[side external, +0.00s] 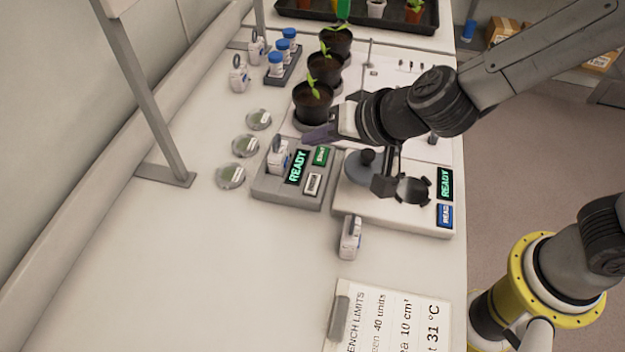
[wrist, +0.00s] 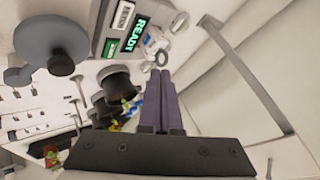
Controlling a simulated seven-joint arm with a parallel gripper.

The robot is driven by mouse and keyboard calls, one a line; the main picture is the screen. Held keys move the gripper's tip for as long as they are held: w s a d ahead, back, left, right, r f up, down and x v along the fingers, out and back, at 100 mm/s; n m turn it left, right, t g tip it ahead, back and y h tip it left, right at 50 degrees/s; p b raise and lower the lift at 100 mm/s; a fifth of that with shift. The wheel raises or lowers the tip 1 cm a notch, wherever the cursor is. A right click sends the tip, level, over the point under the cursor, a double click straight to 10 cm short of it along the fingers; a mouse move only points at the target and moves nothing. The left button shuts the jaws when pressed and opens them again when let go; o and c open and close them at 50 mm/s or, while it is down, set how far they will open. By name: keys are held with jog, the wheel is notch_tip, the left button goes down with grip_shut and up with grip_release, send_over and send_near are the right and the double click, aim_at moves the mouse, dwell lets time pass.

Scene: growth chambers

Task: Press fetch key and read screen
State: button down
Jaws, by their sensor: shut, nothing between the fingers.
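A grey unit (side external: 262,188) on the bench has a screen (side external: 296,167) that reads READY in green. It has a green key (side external: 320,156) and a white key (side external: 312,184) whose lettering is too small to read surely. A small white item (side external: 278,156) stands on the unit. My gripper (side external: 306,139) is shut and empty, above and just behind the unit, apart from its keys. In the wrist view the purple fingers (wrist: 161,72) are together, with the READY screen (wrist: 135,34), green key (wrist: 110,47) and white key (wrist: 124,15) beyond them.
A second unit (side external: 385,212) at right has a READY screen (side external: 445,184) and a blue key (side external: 445,215). Potted seedlings (side external: 312,102) stand behind the gripper. Round dishes (side external: 231,176) lie left. A sign (side external: 385,318) is in front. The bench's left front is clear.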

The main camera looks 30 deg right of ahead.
aim_at(317, 187)
jog(key=shift+f, duration=0.1)
jog(key=shift+f, duration=4.3)
jog(key=shift+f, duration=0.4)
jog(key=shift+f, duration=0.4)
jog(key=shift+r, duration=0.8)
